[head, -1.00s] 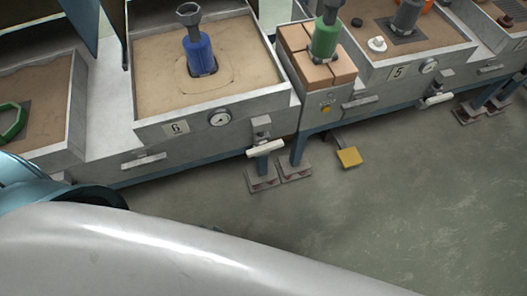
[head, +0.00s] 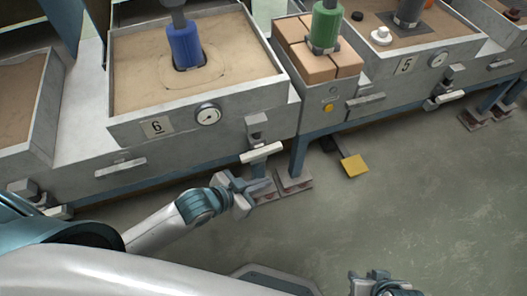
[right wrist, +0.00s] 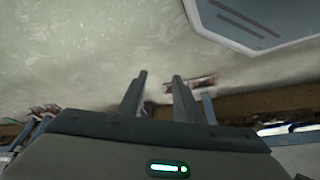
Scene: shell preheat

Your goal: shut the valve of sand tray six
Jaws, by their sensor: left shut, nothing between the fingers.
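Sand tray six (head: 120,123) stands at the upper left in the head view, with a "6" plate and a round gauge (head: 208,115) on its front wall. Its valve (head: 257,125) is at the right end of the front, with a pale bar handle (head: 261,152) lying nearly level, slightly up to the right. My left gripper (head: 260,185) is shut and empty, just below the handle and apart from it in the picture. My right gripper (right wrist: 160,78) shows two spread fingers with nothing between them. It also shows in part at the bottom edge of the head view.
A blue pattern (head: 184,45) stands in tray six's sand. To the right are bricks (head: 309,65) with a green cylinder (head: 325,28), then tray five (head: 389,68) with its own valve handle (head: 450,97). A yellow pedal (head: 354,166) is near the floor. Floor at right is clear.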

